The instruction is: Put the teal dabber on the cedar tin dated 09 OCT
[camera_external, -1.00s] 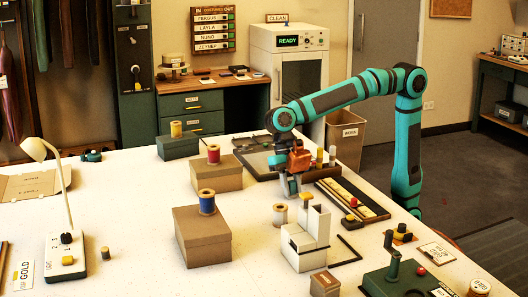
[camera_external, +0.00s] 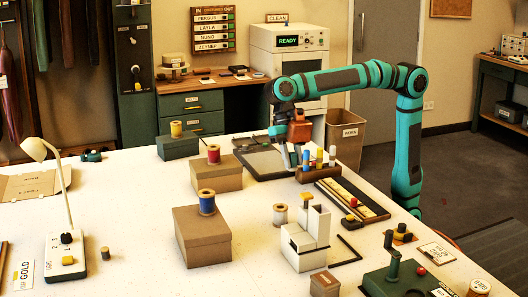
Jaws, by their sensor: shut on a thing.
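My gripper (camera_external: 287,163) is in the air at the left end of a dark rack of colored dabbers (camera_external: 318,173). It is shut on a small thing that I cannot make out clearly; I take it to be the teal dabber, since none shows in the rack. Blue, yellow and white tops show in the rack. No date can be read on any container, so I cannot tell which is the cedar tin dated 09 OCT. Candidates are a brown box under a red spool (camera_external: 215,176) and a brown box under a blue spool (camera_external: 202,236).
A green box with a yellow spool (camera_external: 178,146) stands at the back left. A white stepped block (camera_external: 305,240), a small brown box (camera_external: 325,284) and a lamp (camera_external: 66,250) stand nearer. The table's left middle is clear.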

